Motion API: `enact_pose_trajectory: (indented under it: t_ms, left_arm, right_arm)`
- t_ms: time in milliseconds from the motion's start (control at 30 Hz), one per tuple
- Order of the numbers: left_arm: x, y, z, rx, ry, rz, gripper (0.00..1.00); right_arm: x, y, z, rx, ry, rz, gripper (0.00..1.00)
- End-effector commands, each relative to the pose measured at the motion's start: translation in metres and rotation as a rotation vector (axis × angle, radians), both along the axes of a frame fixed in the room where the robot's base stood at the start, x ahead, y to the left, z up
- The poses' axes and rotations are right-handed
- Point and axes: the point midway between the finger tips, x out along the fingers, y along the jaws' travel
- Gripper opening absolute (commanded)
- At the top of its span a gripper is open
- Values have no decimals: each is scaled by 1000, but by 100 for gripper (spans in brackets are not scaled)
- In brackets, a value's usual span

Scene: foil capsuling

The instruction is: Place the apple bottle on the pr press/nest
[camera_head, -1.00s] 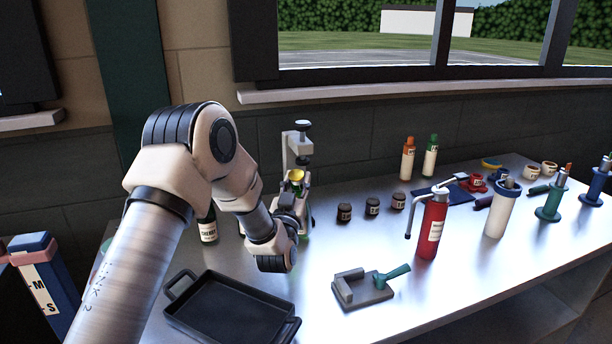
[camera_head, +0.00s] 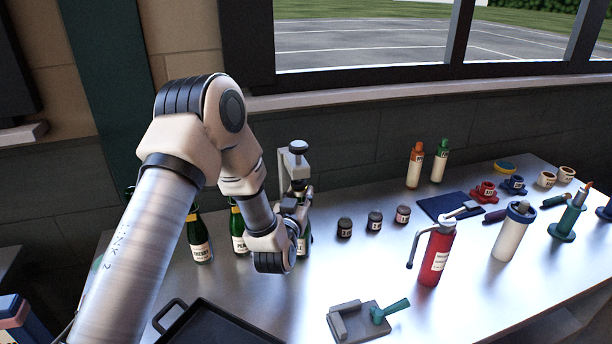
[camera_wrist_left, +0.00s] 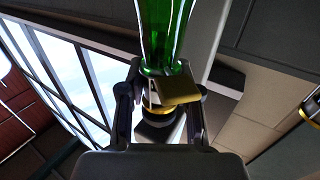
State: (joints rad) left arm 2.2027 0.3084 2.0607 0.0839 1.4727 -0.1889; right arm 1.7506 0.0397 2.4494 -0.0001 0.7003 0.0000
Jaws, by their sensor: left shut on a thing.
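A green bottle (camera_head: 304,243) stands mostly hidden behind my left gripper, with part of its pale label showing; I cannot read it. My left gripper (camera_head: 297,207) is shut on this bottle, right at the grey press (camera_head: 294,170). In the left wrist view, the green glass (camera_wrist_left: 165,35) and a gold neck part (camera_wrist_left: 180,88) show between the fingers (camera_wrist_left: 160,105). Whether the bottle's base touches the nest is hidden. My right gripper is not in view.
A cherry bottle (camera_head: 200,240) and another green bottle (camera_head: 238,230) stand left of the press. A black tray (camera_head: 172,318) is in front. Small jars (camera_head: 375,221), a red bottle (camera_head: 433,255) and a grey tool block (camera_head: 350,322) stand to the right.

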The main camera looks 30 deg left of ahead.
Motion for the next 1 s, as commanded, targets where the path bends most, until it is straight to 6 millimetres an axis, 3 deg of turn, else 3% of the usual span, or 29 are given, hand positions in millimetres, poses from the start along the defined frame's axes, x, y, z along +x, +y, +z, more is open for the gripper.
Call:
enact_pose_trajectory:
  t_ms: [33, 133, 467, 500, 533, 567, 900, 1000]
  left_arm:
    - [-2, 0, 5, -2, 5, 2, 0]
    - [-10, 0, -6, -1, 3, 4, 0]
    - [-10, 0, -9, 0, 1, 4, 0]
    - [-11, 0, -8, -1, 3, 4, 43]
    - [-11, 0, -8, -1, 3, 4, 54]
    - [-11, 0, -8, -1, 3, 4, 58]
    - [-11, 0, -3, -1, 2, 4, 58]
    - [-24, -5, -8, -1, 4, 3, 58]
  right_arm:
    - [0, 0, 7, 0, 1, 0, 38]
    - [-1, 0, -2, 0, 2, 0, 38]
    - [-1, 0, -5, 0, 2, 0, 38]
    - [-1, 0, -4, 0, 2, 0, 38]
    - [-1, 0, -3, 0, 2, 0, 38]
    - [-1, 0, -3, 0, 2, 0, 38]
    - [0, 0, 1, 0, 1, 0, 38]
    - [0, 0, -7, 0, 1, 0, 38]
